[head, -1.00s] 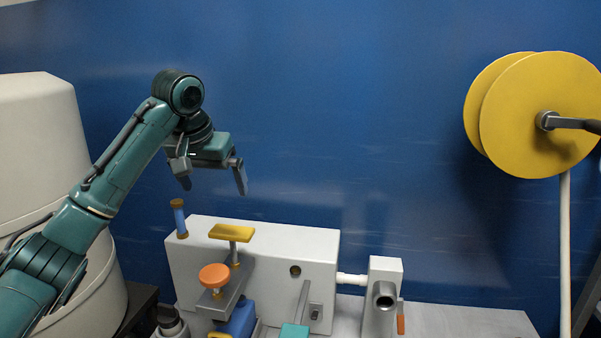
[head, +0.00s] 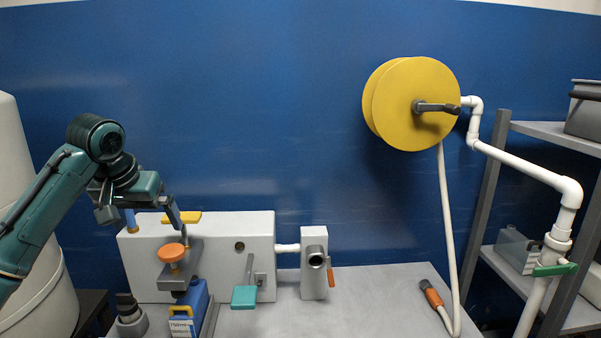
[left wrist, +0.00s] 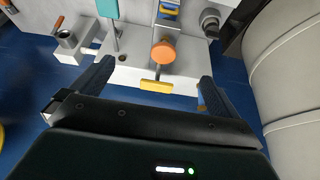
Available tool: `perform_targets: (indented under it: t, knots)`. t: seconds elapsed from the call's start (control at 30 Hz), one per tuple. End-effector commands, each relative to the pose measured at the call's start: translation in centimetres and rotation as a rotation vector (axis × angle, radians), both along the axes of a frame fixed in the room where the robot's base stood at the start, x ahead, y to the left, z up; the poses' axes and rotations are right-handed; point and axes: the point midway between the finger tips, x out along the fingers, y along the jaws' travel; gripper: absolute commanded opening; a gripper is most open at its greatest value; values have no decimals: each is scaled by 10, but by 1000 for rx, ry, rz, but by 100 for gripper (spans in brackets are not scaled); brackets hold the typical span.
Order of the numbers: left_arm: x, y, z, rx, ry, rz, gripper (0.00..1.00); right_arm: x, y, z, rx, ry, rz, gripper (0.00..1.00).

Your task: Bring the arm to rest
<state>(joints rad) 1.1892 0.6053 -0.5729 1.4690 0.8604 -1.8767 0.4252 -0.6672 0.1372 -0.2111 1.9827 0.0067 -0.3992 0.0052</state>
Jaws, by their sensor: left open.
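My left arm comes in from the left in the head view. Its gripper (head: 152,217) points down and is open and empty. It appears in front of the upper left of a white box (head: 210,255), over the yellow T-handle (head: 182,217) and orange knob (head: 171,252). In the left wrist view the two fingers of the left gripper (left wrist: 152,88) are spread apart with nothing between them. The orange knob (left wrist: 163,52) and yellow handle (left wrist: 157,86) lie below and beyond them. My right gripper is not in view.
A yellow reel (head: 400,105) with a crank is at the blue wall, its white hose (head: 447,230) hanging to the grey bench (head: 370,290). Shelving (head: 490,200) and white pipes are at the right.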

Motion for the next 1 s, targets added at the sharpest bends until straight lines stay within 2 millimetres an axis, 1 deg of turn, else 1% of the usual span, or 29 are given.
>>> perform_targets:
  t: [0.03, 0.17, 0.27, 0.3, 0.37, 0.4, 0.47, 0.5, 0.57, 0.6, 0.67, 0.7, 0.77, 0.8, 0.87, 0.9, 0.97, 1.0]
  knots:
    - [3, -8, -21, -5, -2, -19, 100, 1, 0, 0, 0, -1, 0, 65]
    - [8, -29, -72, -20, -32, -72, 100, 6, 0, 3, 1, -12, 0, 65]
    - [7, -48, -118, -37, -59, -117, 100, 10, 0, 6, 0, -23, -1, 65]
    - [4, -57, -138, -49, -73, -137, 100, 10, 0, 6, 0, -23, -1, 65]
    - [-3, -71, -171, -65, -96, -166, 100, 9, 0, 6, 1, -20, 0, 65]
    - [-9, -80, -194, -78, -115, -184, 100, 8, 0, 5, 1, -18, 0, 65]
    - [-22, -94, -226, -99, -143, -208, 100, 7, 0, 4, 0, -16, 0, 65]
    - [-31, -102, -245, -111, -163, -222, 100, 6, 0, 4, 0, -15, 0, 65]
    - [-48, -113, -273, -128, -194, -238, 100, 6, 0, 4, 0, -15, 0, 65]
    - [-60, -119, -290, -140, -214, -246, 100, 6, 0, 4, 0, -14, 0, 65]
    - [-81, -128, -313, -155, -245, -254, 100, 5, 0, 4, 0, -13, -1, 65]
    - [-95, -133, -326, -162, -266, -257, 100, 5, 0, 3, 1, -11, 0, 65]
    - [-119, -139, -345, -170, -298, -259, 100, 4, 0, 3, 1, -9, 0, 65]
    - [-135, -142, -356, -173, -318, -258, 100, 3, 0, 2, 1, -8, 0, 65]
    - [-161, -145, -370, -172, -349, -254, 100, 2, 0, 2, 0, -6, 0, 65]
    - [-178, -146, -377, -168, -369, -252, 100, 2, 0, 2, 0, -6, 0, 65]
    - [-203, -146, -385, -159, -397, -246, 100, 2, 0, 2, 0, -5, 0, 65]
    - [-219, -146, -390, -151, -413, -243, 100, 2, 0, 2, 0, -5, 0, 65]
